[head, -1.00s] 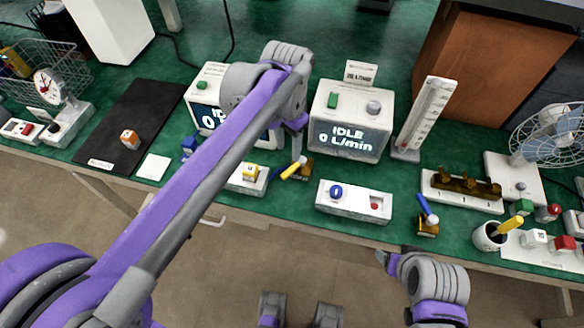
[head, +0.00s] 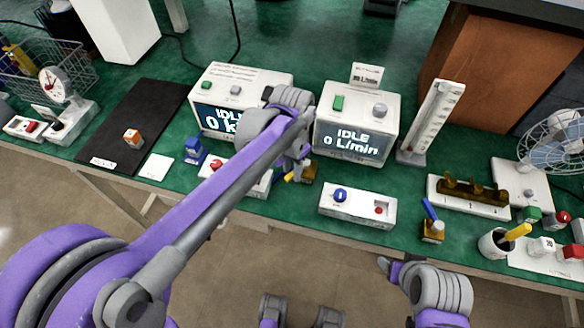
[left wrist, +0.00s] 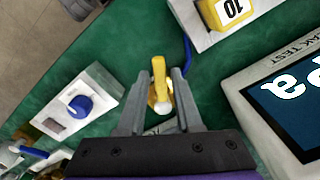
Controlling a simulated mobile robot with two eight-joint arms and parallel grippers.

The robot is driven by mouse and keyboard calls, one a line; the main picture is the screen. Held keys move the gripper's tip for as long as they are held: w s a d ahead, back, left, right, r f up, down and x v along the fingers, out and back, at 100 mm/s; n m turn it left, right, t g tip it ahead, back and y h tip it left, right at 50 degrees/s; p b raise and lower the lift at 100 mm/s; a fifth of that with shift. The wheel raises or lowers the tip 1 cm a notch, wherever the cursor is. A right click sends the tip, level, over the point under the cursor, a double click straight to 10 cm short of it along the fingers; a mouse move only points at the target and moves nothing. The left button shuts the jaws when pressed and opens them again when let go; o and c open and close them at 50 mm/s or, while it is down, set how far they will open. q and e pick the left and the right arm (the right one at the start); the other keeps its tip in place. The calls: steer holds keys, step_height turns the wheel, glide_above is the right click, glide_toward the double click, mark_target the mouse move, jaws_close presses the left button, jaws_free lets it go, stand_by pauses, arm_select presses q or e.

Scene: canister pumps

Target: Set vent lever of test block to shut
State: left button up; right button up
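A small brass block (head: 308,174) with a yellow lever (head: 289,177) stands on the green bench in front of the display boxes. In the head view the lever points to the left and toward the bench front. My left gripper (head: 296,160) is down at this block and partly hides it. In the left wrist view the yellow lever (left wrist: 158,72) lies between the two fingers of my left gripper (left wrist: 160,80), with gaps beside it. A second brass block (head: 433,231) with a blue lever (head: 429,209) stands farther right. My right gripper (head: 386,264) is low, off the bench front; its finger gap is unclear.
Two display boxes stand behind, the right one (head: 354,128) reading IDLE 0 L/min. A white switch box (head: 357,213) with a blue knob is right of the left gripper. A white box with a yellow part (left wrist: 222,12) lies close on the other side.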

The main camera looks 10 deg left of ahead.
arm_select(q)
jaws_close()
stand_by(1.1)
